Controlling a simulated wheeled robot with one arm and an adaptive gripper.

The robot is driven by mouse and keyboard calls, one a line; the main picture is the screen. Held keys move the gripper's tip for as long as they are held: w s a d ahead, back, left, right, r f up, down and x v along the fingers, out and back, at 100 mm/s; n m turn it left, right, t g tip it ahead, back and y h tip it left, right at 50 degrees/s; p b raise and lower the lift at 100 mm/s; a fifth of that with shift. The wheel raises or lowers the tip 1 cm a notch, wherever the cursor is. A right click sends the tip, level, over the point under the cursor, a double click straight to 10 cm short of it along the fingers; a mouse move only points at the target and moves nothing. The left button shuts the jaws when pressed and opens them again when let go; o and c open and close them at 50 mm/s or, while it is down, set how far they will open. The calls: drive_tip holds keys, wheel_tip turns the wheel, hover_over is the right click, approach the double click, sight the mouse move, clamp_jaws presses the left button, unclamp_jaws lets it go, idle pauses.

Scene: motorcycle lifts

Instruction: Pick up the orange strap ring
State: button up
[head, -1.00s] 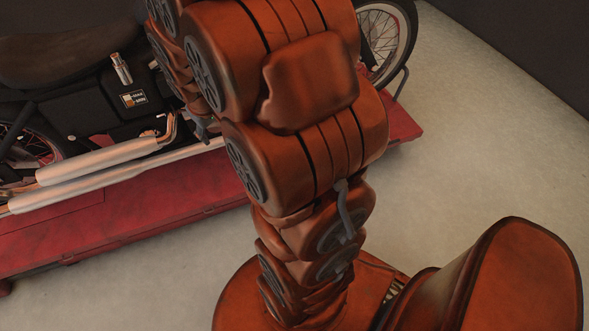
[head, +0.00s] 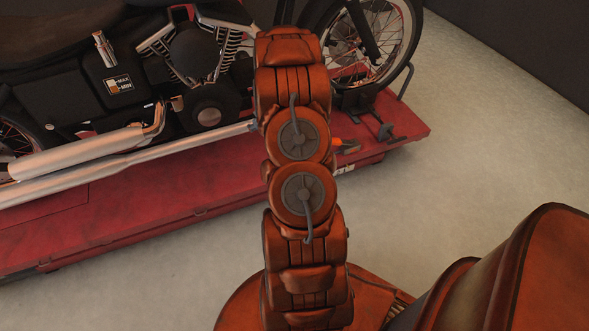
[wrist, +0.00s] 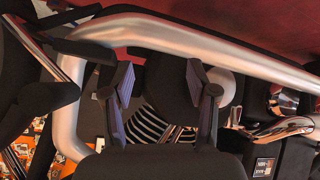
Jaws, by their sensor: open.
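A small orange piece (head: 347,146) shows on the red lift just right of my arm in the head view. It may be the orange strap ring, but my arm covers part of that area and its shape is too small to tell. My gripper (wrist: 160,66) shows in the wrist view with its two dark fingers spread and nothing between them. The silver pipe and engine fins lie beyond the fingers. In the head view my gripper is hidden behind my arm. I cannot make out the ring clearly in the wrist view.
A black motorcycle (head: 120,85) stands on the red lift platform (head: 120,222), with its front wheel (head: 372,45) at the right. Its silver exhaust pipe (wrist: 185,36) crosses the wrist view. The pale floor (head: 490,130) is clear to the right.

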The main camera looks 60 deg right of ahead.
drive_tip(key=s+d+f+m+t+h+b, duration=0.1)
drive_tip(key=s+d+f+t+b, duration=0.2)
drive_tip(key=f, duration=0.6)
drive_tip(key=s+d+f+t+h+b, duration=0.1)
drive_tip(key=s+d+f+b, duration=0.25)
drive_tip(key=f, duration=0.45)
drive_tip(key=s+d+f+m+t+h+b, duration=0.25)
drive_tip(key=s+f+b, duration=0.35)
drive_tip(key=s+f, duration=0.4)
drive_tip(key=shift+m+h, duration=0.35)
drive_tip(key=w+b, duration=0.1)
drive_tip(key=w, duration=0.1)
drive_tip(key=w+d+b, duration=0.1)
drive_tip(key=w, duration=0.2)
drive_tip(key=w+d, duration=0.1)
drive_tip(key=w, duration=0.1)
drive_tip(key=shift+w+f+b, duration=0.25)
drive_tip(key=shift+f+b, duration=0.15)
drive_tip(key=shift+w+d+r, duration=0.1)
drive_tip(key=shift+w+d, duration=0.25)
drive_tip(key=shift+w, duration=0.05)
drive_tip(key=shift+c, duration=0.3)
clamp_jaws()
